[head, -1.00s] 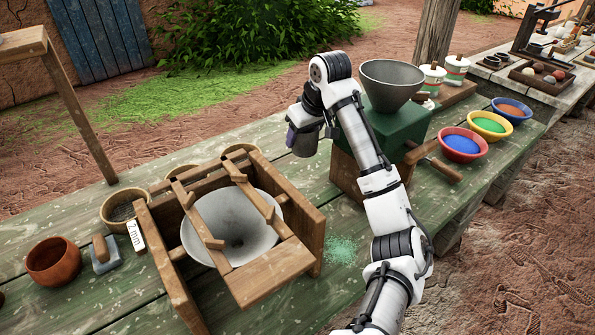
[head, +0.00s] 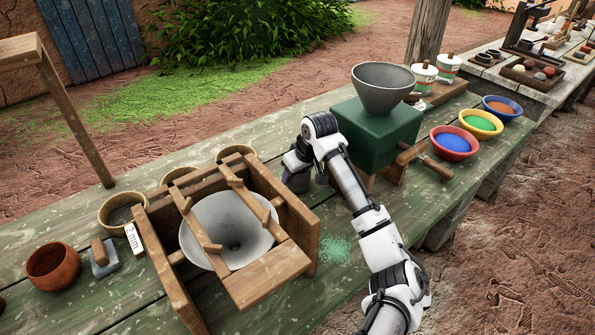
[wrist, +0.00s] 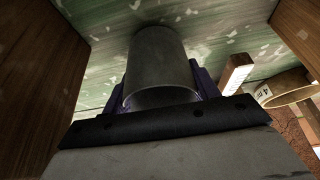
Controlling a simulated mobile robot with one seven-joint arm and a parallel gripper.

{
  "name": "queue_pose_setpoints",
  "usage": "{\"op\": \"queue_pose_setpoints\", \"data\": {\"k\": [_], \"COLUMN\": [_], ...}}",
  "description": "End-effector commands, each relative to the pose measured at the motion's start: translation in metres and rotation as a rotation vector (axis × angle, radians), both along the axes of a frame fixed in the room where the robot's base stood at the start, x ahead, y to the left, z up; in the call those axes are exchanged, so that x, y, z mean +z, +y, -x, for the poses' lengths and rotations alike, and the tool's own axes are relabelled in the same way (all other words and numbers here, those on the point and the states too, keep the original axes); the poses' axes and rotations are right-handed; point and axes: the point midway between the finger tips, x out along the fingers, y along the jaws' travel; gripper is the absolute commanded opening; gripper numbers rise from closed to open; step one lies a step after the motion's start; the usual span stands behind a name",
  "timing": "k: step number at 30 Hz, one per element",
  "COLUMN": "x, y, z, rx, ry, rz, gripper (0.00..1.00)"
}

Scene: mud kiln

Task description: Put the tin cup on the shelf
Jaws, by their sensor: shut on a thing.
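The tin cup (wrist: 160,62) is a plain grey cylinder in the wrist view. My gripper (wrist: 163,88) is shut on it, with a purplish finger on each side. The cup is close over the green planks; I cannot tell whether it touches them. In the head view my gripper (head: 297,182) is low over the table, between the wooden funnel frame and the green mill, and the cup cannot be made out. A wooden stand (head: 20,47) with a flat top is at the upper left; I cannot tell whether it is the shelf.
The wooden frame (head: 305,225) with a white funnel is close at left of my gripper. The green mill (head: 375,140) with a grey hopper is close at right. Pigment bowls (head: 453,143) stand farther right. A wooden stick (wrist: 238,73) shows in the wrist view.

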Motion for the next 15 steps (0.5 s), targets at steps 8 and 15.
{"op": "queue_pose_setpoints", "data": {"k": [8,15], "x": [-0.0027,-0.0026], "y": [-0.0001,-0.0001], "z": [-0.0001,-0.0001], "rx": [0.0,-0.001], "ry": [0.0,0.0], "rz": [0.0,0.0], "gripper": [0.73,0.81]}}
